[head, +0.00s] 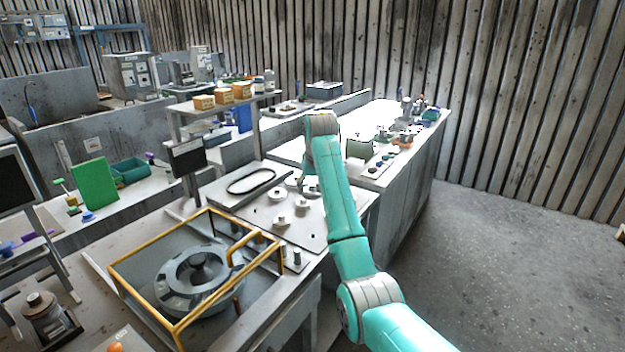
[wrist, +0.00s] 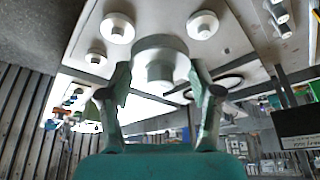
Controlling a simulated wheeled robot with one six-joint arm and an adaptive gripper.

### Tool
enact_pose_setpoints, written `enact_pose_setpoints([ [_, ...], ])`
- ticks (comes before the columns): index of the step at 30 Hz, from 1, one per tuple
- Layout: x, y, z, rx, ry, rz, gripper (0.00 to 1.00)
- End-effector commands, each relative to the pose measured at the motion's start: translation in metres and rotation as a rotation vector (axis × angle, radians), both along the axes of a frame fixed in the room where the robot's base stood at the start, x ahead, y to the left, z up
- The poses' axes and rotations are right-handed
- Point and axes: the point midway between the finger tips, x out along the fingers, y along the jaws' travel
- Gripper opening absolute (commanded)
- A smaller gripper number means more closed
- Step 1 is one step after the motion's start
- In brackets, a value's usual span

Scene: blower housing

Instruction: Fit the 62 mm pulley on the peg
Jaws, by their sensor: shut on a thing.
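My gripper (wrist: 160,92) is shut on a pale stepped pulley (wrist: 160,58), with one finger on each side of its rim. In the head view my gripper (head: 311,187) is small and low over the far right part of the grey plate (head: 318,234). Three other pale pulleys sit on the plate: one (head: 277,194) at left, one (head: 301,203) near my gripper, and one (head: 281,221) in front. I cannot tell from size marks which is 62 mm. Small upright posts (head: 297,257) stand near the plate's front edge; I cannot tell which is the peg.
A black belt loop (head: 251,181) lies on a panel behind the pulleys. A yellow frame (head: 180,322) surrounds a round housing (head: 197,278) at front left. A dark screen (head: 187,157) stands at left. Open plate surface lies right of the pulleys.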

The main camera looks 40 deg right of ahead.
Motion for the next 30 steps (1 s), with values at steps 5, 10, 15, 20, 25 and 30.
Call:
enact_pose_setpoints([
  [5,0.0,0.0,-0.019,0.0,0.001,0.0,0.27],
  [10,0.0,0.0,-0.037,0.0,0.001,0.0,0.27],
  [15,0.0,0.0,-0.054,0.0,0.001,0.0,0.27],
  [20,0.0,0.0,-0.071,0.0,0.001,0.0,0.27],
  [25,0.0,0.0,-0.088,0.001,0.002,0.0,0.27],
  [30,0.0,0.0,-0.105,0.0,0.001,0.0,0.27],
])
